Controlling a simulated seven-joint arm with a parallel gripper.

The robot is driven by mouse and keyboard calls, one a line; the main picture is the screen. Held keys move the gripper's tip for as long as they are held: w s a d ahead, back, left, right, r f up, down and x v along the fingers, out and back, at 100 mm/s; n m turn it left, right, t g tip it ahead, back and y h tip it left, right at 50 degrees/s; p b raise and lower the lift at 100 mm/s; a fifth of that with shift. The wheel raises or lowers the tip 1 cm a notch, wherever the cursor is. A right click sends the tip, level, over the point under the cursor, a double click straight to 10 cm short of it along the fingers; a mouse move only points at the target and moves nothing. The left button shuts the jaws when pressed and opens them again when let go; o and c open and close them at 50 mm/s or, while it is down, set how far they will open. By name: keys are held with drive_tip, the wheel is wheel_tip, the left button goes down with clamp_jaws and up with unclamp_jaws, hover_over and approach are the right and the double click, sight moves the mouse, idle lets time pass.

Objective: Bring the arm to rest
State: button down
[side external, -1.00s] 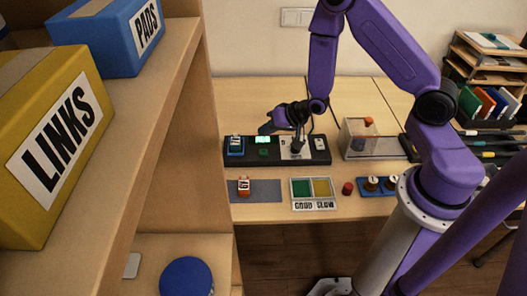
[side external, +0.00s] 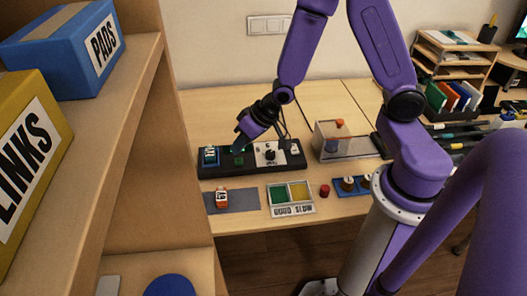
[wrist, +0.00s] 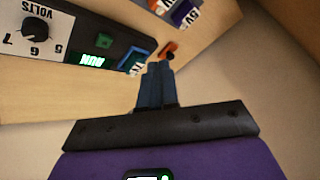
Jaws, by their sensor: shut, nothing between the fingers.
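My gripper (side external: 239,141) is shut and empty, above the black test panel (side external: 292,161) on the table. In the wrist view its fingers (wrist: 157,72) are together. The panel carries a blue block (side external: 209,155) in its left end, a green button (side external: 238,161) and a dial (side external: 270,155). In the wrist view the dial (wrist: 35,31) is marked VOLTS, and a green-lit display (wrist: 91,60) reads RUN. The gripper partly hides the display in the side view.
An orange block (side external: 221,197) lies on a grey mat (side external: 240,198). A green and yellow tray (side external: 291,210), a red knob (side external: 324,191) and a clear-covered box (side external: 350,146) stand nearby. A shelf (side external: 125,112) with boxes is at left.

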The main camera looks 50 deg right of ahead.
drive_tip(key=s+d+r+n+g+h, duration=0.1)
drive_tip(key=s+r+n, duration=0.5)
drive_tip(key=s, duration=0.6)
drive_tip(key=s+d+r+n+g+h, duration=0.1)
drive_tip(key=s+r+n+g, duration=0.3)
drive_tip(key=s, duration=0.8)
wheel_tip(320, 180, up, 3)
drive_tip(key=shift+s+d+n+h, duration=0.25)
drive_tip(key=shift+n+h, duration=0.15)
drive_tip(key=shift+n, duration=0.6)
